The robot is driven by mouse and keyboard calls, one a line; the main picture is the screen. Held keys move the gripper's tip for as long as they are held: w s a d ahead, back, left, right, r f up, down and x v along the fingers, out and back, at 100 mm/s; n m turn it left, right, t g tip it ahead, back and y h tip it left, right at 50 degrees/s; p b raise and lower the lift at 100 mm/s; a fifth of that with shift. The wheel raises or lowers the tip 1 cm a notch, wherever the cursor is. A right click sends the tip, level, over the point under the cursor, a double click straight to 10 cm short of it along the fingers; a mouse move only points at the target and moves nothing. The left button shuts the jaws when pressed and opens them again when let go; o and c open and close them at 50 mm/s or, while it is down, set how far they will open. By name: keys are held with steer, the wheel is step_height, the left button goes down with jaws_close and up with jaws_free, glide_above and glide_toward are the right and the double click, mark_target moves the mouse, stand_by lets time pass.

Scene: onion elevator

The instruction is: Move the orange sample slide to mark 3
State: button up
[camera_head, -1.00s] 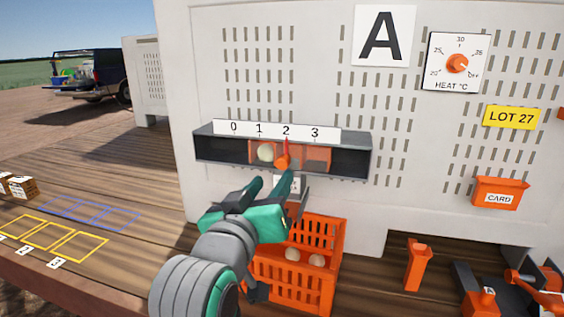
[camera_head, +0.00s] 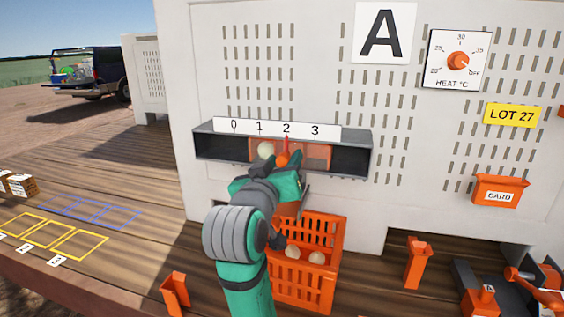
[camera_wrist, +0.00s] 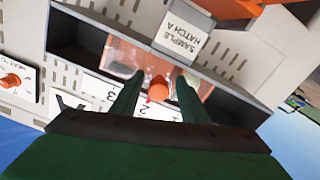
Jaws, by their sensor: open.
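The orange sample slide (camera_head: 318,153) sits in a dark grey channel (camera_head: 350,160) on the white wall, below the scale strip (camera_head: 325,132) numbered 0 to 3. Its red pointer stands at mark 2. Its orange knob (camera_head: 283,159) also shows in the wrist view (camera_wrist: 159,88). A pale onion shows in the slide, left of the knob. My gripper (camera_head: 284,165) is at the slide's front. In the wrist view my gripper (camera_wrist: 154,88) is open, one finger on each side of the knob. I cannot tell whether the fingers touch it.
An orange crate (camera_head: 338,245) with onions stands below the channel. A block labelled SAMPLE HATCH A (camera_wrist: 185,35) shows beside the channel in the wrist view. A heat dial (camera_head: 458,60) and an orange card holder (camera_head: 500,190) are on the wall to the right.

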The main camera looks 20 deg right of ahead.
mark_target(317, 158)
steer(key=shift+s+d, duration=0.1)
steer(key=shift+d, duration=0.1)
steer(key=c, duration=0.7)
steer(key=shift+a, duration=0.1)
jaws_close()
steer(key=s+d, duration=0.2)
steer(key=d, duration=0.1)
steer(key=s+d, duration=0.1)
steer(key=d, duration=0.1)
steer(key=shift+s+d, duration=0.25)
steer(key=shift+s, duration=0.15)
steer(key=o, duration=0.7)
jaws_free()
steer(key=shift+w+d, duration=0.1)
steer(key=v, duration=1.1)
